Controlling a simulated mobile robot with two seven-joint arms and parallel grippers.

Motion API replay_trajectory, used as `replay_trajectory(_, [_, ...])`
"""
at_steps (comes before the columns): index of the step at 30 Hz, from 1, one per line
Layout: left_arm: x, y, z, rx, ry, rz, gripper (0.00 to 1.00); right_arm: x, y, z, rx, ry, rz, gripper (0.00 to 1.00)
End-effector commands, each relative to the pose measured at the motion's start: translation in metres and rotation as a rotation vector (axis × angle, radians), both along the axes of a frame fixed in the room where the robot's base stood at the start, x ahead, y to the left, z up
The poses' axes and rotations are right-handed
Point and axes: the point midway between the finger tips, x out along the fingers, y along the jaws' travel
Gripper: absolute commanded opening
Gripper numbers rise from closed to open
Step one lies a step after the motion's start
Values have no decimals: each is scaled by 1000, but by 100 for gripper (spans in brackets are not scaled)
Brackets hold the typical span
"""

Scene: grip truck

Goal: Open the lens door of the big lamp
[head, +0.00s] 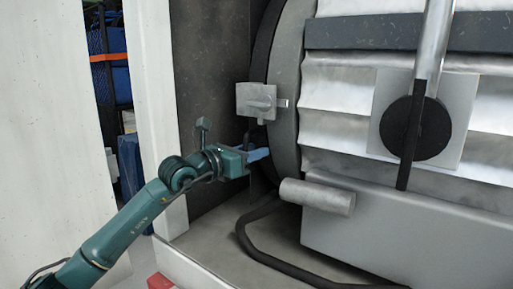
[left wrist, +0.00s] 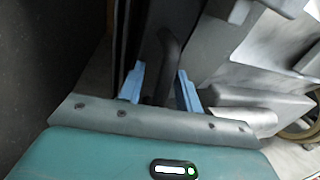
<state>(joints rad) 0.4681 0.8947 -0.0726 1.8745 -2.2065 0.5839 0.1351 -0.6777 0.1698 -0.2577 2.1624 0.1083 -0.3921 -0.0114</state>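The big lamp (head: 345,75) fills the right of the head view, with a grey round front rim (head: 286,70). The dark edge of what looks like its lens door (head: 262,45) runs along the rim's left side. A metal latch block (head: 257,98) sits on the rim. My left gripper (head: 259,154) is just below the latch block, beside the rim's lower left. In the left wrist view its blue fingers (left wrist: 160,88) are apart. A dark curved bar (left wrist: 170,55) shows between or just beyond them; I cannot tell if they touch it. My right gripper is out of view.
A dark wall panel (head: 205,60) stands close left of the lamp. A grey cylinder (head: 317,196) sticks out under the rim. Blue packed items (head: 110,70) show through a gap at the left.

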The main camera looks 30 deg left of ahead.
Motion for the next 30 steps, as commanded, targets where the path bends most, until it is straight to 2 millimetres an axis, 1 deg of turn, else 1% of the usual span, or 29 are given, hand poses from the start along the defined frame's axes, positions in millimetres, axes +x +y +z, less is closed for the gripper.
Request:
replay_trajectory(6, [0,0,0,0,0,0,34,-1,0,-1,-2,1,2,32])
replay_trajectory(18, [0,0,0,0,0,0,2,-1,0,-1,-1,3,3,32])
replay_trajectory(19, [0,0,0,0,0,0,0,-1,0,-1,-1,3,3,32])
replay_trajectory(30, [0,0,0,1,-1,0,0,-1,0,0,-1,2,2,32])
